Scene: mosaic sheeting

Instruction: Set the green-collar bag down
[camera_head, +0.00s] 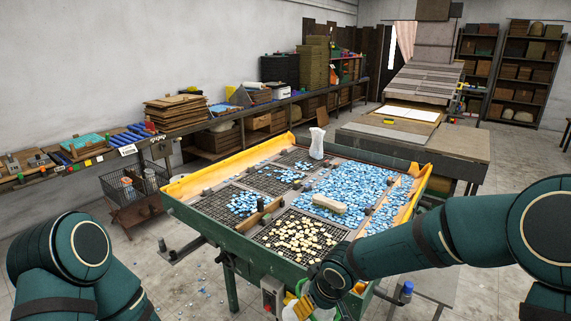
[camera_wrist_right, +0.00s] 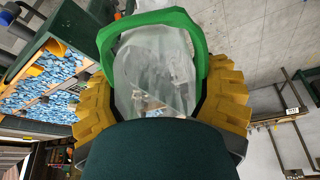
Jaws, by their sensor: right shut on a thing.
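The green-collar bag (camera_wrist_right: 152,70) is a clear, whitish plastic bag with a thick green collar (camera_wrist_right: 150,20) around its mouth. In the right wrist view it fills the middle, between the yellow fingers of my right gripper (camera_wrist_right: 160,100), which is shut on it. In the head view my right gripper (camera_head: 304,306) is at the bottom, in front of the sorting table's near edge; only bits of the bag (camera_head: 290,313) show there, and the rest is cut off. My left arm shows at the lower left, but its gripper is out of the picture.
The green sorting table (camera_head: 205,228) has mesh panels with blue and cream tiles, a pale block (camera_head: 329,204) and an upright whitish bag (camera_head: 317,143) at its back. A wire cart (camera_head: 132,187) and a long shelf stand left.

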